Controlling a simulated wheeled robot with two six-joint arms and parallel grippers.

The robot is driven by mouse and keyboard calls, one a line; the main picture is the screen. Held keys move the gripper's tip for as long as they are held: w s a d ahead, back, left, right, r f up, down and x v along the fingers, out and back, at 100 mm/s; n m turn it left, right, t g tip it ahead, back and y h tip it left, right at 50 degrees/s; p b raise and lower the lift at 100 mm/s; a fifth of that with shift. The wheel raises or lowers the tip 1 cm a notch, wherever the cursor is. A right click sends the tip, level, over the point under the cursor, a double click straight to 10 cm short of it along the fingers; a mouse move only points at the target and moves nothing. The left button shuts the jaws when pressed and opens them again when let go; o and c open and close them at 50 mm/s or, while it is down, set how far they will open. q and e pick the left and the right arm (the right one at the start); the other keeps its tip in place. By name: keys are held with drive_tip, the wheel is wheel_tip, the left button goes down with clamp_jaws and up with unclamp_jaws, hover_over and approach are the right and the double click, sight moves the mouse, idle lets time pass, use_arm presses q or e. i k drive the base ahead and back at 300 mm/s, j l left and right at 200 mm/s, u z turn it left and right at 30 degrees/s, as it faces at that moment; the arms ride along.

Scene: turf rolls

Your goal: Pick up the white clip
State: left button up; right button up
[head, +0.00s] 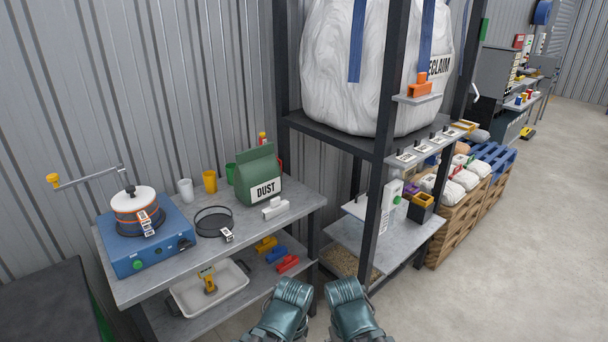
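The white clip (275,208) lies on the grey worktop (240,238), near its right end and just in front of the green DUST bag (258,178). It is in plain view, and nothing is touching it from above. Two dark teal parts of my arms show at the bottom edge of the head view, in front of the workbench and below and to the right of the clip. No gripper fingers show in this view.
Yellow, blue and red clips (288,264) lie on the lower shelf beside a white tray (213,290). A round sieve (214,221) and a blue machine (146,238) stand left of the clip. A dark rack post (377,200) rises to the right.

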sight(277, 206)
drive_tip(key=i+j+u, duration=0.1)
drive_tip(key=i, duration=0.5)
drive_tip(key=i+j+u, duration=0.15)
drive_tip(key=i, duration=0.45)
